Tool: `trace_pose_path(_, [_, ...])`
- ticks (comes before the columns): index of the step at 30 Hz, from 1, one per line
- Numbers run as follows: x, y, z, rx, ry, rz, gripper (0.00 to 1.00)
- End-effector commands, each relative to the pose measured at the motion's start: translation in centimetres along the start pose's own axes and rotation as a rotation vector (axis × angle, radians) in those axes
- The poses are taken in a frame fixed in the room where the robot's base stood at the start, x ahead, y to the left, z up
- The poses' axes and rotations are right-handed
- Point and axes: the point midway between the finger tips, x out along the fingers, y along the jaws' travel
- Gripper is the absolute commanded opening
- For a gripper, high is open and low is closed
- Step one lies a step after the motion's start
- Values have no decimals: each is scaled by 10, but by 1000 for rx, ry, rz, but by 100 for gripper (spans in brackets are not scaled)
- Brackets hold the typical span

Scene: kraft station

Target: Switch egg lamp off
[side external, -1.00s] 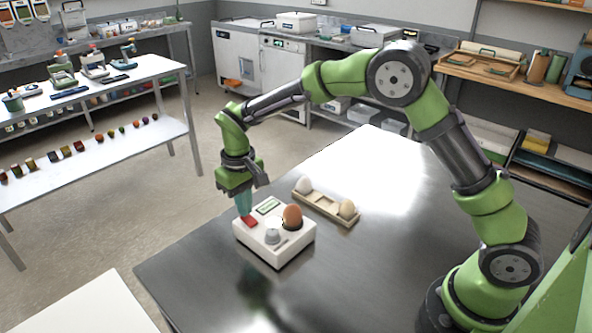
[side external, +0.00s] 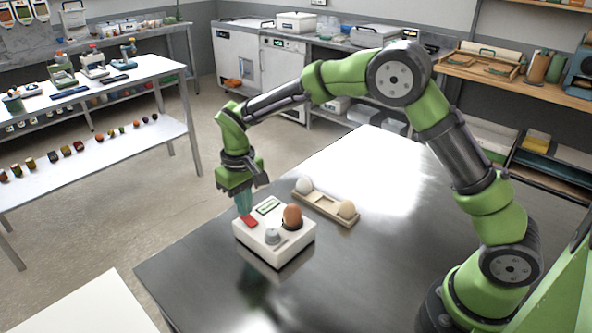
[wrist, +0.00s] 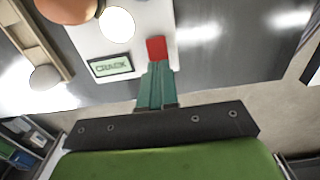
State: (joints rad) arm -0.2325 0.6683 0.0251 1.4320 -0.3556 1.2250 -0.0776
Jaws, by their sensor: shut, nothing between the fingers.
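The egg lamp is a white box (side external: 262,250) on the metal table, with a brown egg (side external: 292,216) seated on it. A red switch (side external: 249,221) sits at its left corner and also shows in the wrist view (wrist: 156,48). A small display (wrist: 110,66) reads "CRACK". A bright white disc (wrist: 117,25) shows beside the egg in the wrist view. My gripper (side external: 243,213) is shut and empty, pointing down, its teal fingertips (wrist: 155,70) right beside the red switch. I cannot tell whether they touch it.
A wooden tray (side external: 325,209) with two pale eggs lies behind the box. A grey knob (side external: 272,236) is on the box's front part. The table (side external: 375,235) is clear to the right of the box. A shelf unit with several small items stands at left.

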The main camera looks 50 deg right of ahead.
Motion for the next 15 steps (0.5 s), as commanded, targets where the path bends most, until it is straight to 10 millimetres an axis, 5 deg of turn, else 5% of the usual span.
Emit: trace_pose_path(15, [-43,0,-1,1,3,0,0])
